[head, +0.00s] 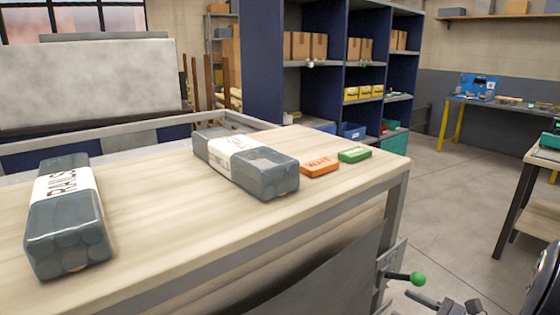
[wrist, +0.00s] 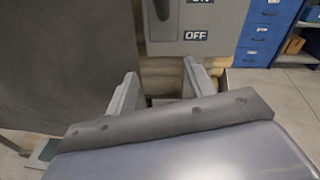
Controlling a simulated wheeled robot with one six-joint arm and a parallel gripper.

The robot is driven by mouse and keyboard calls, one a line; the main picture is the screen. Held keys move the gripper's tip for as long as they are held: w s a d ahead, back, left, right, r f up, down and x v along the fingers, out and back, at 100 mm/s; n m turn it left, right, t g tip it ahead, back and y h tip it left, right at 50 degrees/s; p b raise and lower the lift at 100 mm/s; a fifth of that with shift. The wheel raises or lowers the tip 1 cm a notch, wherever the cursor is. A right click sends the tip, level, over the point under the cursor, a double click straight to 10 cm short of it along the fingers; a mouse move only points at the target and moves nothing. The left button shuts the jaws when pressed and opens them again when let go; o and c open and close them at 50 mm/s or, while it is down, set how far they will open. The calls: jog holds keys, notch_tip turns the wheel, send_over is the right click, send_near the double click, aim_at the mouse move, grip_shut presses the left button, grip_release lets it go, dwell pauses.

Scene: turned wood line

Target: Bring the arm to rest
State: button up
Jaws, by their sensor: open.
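My gripper (wrist: 160,75) shows in the wrist view with its two fingers apart and nothing between them. It faces a grey switch box (wrist: 218,45) with a dark handle (wrist: 162,10) and the labels ON and OFF. The top of the box and handle is cut off by the frame. In the head view, a lever with a green knob (head: 417,279) sticks out at the table's near right corner. Dark parts lie at the bottom right edge there, and I cannot tell whether the gripper is among them.
A wooden-topped table (head: 330,193) carries two banded dark bundles (head: 75,245) (head: 265,172), an orange WAIT block (head: 320,166) and a green block (head: 355,155). Blue shelving (head: 265,70) stands behind. Blue drawers (wrist: 262,32) stand right in the wrist view.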

jog(key=v, duration=0.8)
jog(key=shift+s+d+f+t+y+b, duration=0.3)
jog(key=shift+f+t+b, duration=0.1)
jog(key=shift+f, duration=0.3)
jog(key=shift+w+a, duration=0.1)
